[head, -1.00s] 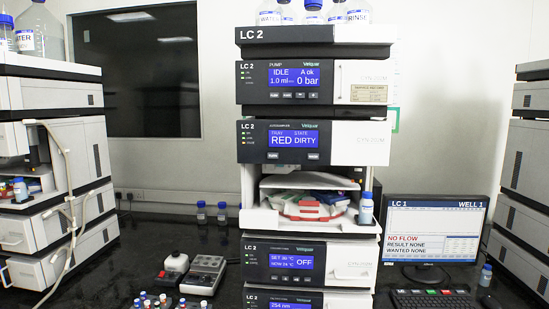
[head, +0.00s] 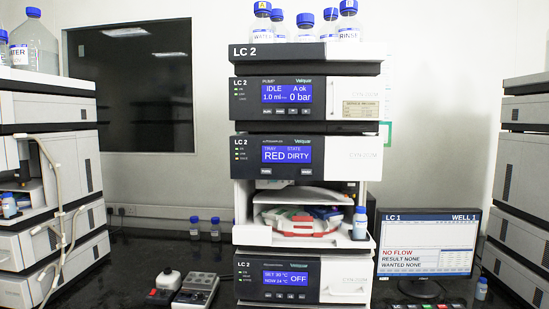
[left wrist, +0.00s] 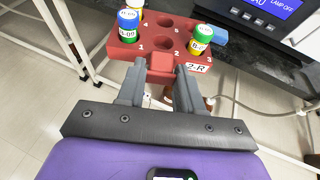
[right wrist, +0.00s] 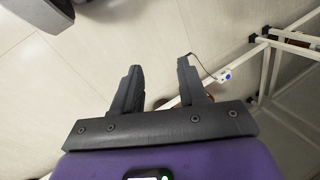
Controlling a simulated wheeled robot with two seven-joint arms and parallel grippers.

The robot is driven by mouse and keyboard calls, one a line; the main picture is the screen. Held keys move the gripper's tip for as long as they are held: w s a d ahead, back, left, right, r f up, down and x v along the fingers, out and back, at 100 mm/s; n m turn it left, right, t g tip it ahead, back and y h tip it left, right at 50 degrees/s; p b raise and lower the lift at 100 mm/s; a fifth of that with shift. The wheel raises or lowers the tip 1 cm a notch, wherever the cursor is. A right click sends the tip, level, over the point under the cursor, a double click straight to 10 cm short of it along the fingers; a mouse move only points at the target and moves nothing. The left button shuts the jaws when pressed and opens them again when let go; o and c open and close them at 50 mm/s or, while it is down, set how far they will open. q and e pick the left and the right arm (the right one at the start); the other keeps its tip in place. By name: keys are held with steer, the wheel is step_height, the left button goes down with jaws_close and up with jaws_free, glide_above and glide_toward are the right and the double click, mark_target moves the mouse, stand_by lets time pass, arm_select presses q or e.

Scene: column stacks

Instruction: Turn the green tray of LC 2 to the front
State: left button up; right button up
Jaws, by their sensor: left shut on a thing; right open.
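The LC 2 stack (head: 306,60) stands in the middle of the head view. Its sampler display (head: 286,150) reads tray RED, state DIRTY. Below it, in the open bay, the round carousel shows a red tray (head: 302,218) at the front. A green part (head: 275,213) shows towards the left, partly hidden, and blue lies behind. My left gripper (left wrist: 160,73) is shut on a red vial rack (left wrist: 166,42) labelled 2-R, holding vials with blue, green and yellow colours. My right gripper (right wrist: 158,80) is open and empty above the floor. Neither gripper shows in the head view.
A blue-capped bottle (head: 360,223) stands at the right of the bay ledge. A control box (head: 196,290) lies on the dark bench left of LC 2. The LC 1 monitor (head: 428,242) is at the right. Other stacks flank both sides.

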jaws_close()
stand_by(1.7)
